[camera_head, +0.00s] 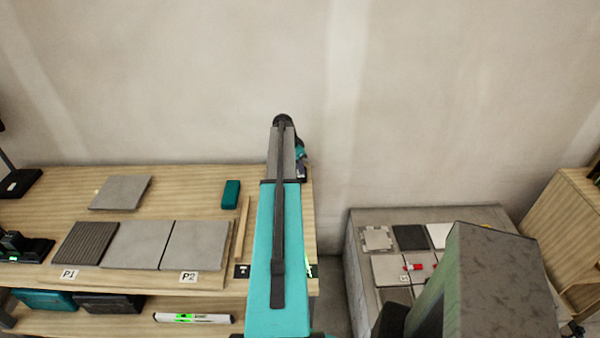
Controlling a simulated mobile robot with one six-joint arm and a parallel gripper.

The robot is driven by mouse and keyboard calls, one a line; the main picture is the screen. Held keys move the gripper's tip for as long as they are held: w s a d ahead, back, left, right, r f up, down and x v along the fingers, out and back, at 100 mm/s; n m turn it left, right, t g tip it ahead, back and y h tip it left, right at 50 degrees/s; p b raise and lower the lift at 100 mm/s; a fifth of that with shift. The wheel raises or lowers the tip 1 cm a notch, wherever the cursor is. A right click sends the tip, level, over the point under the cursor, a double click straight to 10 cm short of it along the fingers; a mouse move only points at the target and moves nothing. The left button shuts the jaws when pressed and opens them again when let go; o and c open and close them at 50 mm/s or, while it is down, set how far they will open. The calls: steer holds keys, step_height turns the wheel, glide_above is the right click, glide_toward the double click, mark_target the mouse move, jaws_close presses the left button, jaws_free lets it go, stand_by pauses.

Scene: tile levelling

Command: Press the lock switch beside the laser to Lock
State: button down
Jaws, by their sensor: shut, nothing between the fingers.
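My arm reaches from the bottom of the head view over the right end of the workbench (200,198). Its upper link hides much of that end. My gripper does not show; only a small teal and dark part of my arm is seen past the link. I cannot make out the laser or its lock switch. A small black plate (241,271) with a pale mark is on the bench's front edge, just left of my arm. A small green-lit spot (312,270) shows just right of my arm; I cannot tell what it belongs to.
Grey tiles (136,244) lie by labels P1 (69,274) and P2 (188,277). A loose tile (121,192) and teal block (231,193) lie behind. A level (192,318) is on the lower shelf. A grey stand (362,263) with tile samples is at right.

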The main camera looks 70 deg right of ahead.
steer(key=shift+f, duration=0.4)
steer(key=shift+r, duration=0.1)
stand_by(0.4)
step_height(320, 180, up, 7)
steer(key=p, duration=0.1)
stand_by(1.1)
stand_by(0.4)
